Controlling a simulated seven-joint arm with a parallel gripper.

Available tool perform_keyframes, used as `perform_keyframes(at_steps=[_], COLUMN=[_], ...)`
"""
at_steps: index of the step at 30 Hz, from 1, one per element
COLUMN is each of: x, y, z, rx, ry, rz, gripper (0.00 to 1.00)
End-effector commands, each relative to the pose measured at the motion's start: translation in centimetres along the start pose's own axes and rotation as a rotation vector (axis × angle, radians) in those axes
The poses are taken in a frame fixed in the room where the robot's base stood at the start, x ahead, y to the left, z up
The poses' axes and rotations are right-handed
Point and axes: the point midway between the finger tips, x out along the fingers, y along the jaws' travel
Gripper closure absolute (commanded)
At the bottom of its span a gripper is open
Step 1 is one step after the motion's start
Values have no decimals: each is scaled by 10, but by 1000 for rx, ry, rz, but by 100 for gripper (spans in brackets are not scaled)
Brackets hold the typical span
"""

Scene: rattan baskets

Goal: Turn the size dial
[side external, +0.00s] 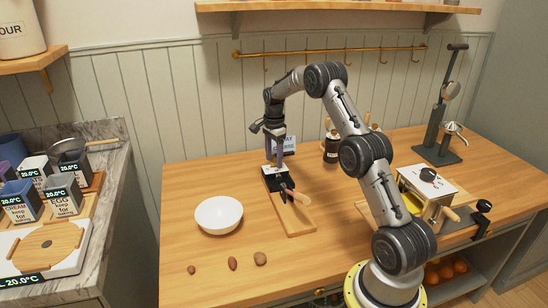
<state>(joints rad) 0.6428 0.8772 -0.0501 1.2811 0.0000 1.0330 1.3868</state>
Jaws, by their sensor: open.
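My gripper (280,165) points down over a small black device with a pale top (268,186), close to it or touching it; I cannot tell which. The sensor-side finger gap is too small to make out, but the jaws are open. The device sits at the far end of a wooden board (292,224) and has a wooden handle (300,198) at its right. No size dial shows clearly on it, as my gripper covers part of the top. A metal box machine (446,190) at the right carries a black round knob (428,174) on top.
A white bowl (219,215) stands left of the board. Several small brown pieces (233,264) lie at the front left. A dark grinder or jar (332,148) stands behind, right of my gripper. A tall dark press stand (436,152) is at the back right. The front middle is clear.

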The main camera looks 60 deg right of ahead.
Motion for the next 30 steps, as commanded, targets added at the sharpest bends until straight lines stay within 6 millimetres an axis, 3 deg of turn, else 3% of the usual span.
perform_keyframes(at_steps=[4,15,30], x=[0,0,-2], y=[0,0,0], z=[0,0,0], rx=[0,0,-78], ry=[0,0,0], rz=[0,0,0], gripper=[36,100,100])
